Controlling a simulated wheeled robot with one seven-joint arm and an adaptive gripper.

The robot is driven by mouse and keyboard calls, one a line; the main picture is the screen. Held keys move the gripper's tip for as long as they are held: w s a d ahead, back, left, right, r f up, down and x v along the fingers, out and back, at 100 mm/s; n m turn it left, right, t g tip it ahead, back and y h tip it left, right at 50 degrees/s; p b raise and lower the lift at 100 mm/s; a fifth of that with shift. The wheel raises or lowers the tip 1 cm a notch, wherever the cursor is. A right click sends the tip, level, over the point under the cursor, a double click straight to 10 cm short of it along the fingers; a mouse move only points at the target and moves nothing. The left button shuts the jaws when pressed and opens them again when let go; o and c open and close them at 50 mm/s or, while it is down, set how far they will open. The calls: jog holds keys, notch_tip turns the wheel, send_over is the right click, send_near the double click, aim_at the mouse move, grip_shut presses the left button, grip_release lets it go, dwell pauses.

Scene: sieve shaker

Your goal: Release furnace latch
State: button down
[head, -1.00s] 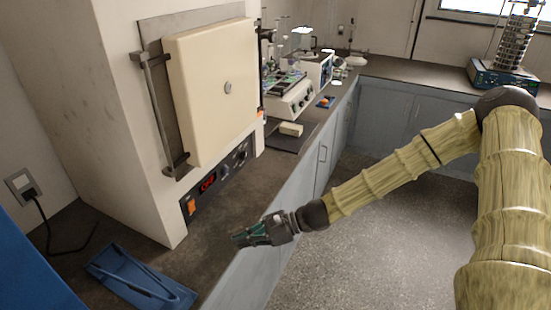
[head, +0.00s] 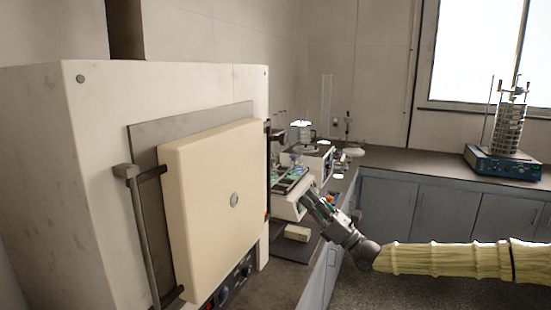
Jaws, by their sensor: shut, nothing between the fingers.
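The furnace (head: 85,160) is a large white box at the left with a cream door (head: 213,205) that appears shut. A long grey bar handle (head: 141,232) runs upright along the door's left side on two dark brackets. I cannot tell which part is the latch. My gripper (head: 309,193) is shut and empty, to the right of the door, pointing up and left.
White bench instruments (head: 292,207) and a small cream box (head: 297,233) stand beyond the furnace, close to my gripper in the picture. A sieve stack on a blue base (head: 503,164) stands on the far counter (head: 400,175). Floor space lies to the right.

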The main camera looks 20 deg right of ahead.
aim_at(283, 136)
jog(key=w+a+r+p, duration=0.4)
jog(key=w+r+p, duration=0.1)
jog(key=r, duration=0.6)
jog(key=shift+w+a, duration=0.2)
jog(key=shift+w, duration=0.5)
jog(key=shift+p, duration=0.3)
jog(key=shift+s+a+r+m+t+h, duration=0.15)
jog(key=shift+r+m+t+h, duration=0.1)
jog(key=shift+m+t+h, duration=0.35)
